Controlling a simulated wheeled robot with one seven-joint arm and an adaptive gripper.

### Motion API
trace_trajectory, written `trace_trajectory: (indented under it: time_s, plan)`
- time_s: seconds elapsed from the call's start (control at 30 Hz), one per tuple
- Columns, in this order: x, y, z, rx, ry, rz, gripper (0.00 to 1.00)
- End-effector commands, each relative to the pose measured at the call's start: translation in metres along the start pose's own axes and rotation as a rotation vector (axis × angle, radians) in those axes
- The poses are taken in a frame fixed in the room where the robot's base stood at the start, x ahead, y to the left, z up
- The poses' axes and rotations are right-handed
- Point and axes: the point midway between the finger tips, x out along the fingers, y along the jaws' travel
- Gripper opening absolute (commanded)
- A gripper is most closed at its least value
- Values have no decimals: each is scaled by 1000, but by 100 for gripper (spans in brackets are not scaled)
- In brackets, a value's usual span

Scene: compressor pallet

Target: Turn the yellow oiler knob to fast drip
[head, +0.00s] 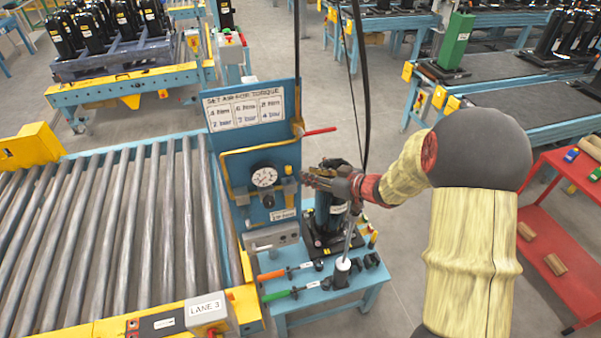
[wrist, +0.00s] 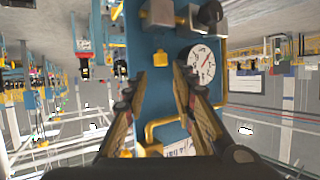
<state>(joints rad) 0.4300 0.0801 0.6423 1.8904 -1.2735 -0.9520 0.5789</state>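The blue air panel (head: 228,150) stands upright and carries a white-faced gauge (head: 264,176). A small yellowish fitting (head: 288,171) sits right of the gauge; it also shows in the wrist view (wrist: 160,58), but I cannot tell if it is the oiler knob. The drip marking is not readable.
A yellow pipe (head: 234,153) and a red lever (head: 320,131) are on the panel. A black bottle-like unit (head: 327,215) stands below my gripper on a blue bench (head: 310,309) with screwdriver-like tools. A hanging cable (head: 355,100) passes close to my wrist. A roller conveyor (head: 120,220) is left.

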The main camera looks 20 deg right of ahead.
Motion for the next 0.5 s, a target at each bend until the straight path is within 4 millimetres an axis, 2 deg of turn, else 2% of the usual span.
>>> trace_trajectory:
  time_s: [0.03, 0.2, 0.5]
  plan:
    - [-10, 1, 0, -1, 0, 4, 27]
    - [-31, 1, 0, 0, 1, 2, 27]
    - [-40, 0, 0, 0, 0, 0, 27]
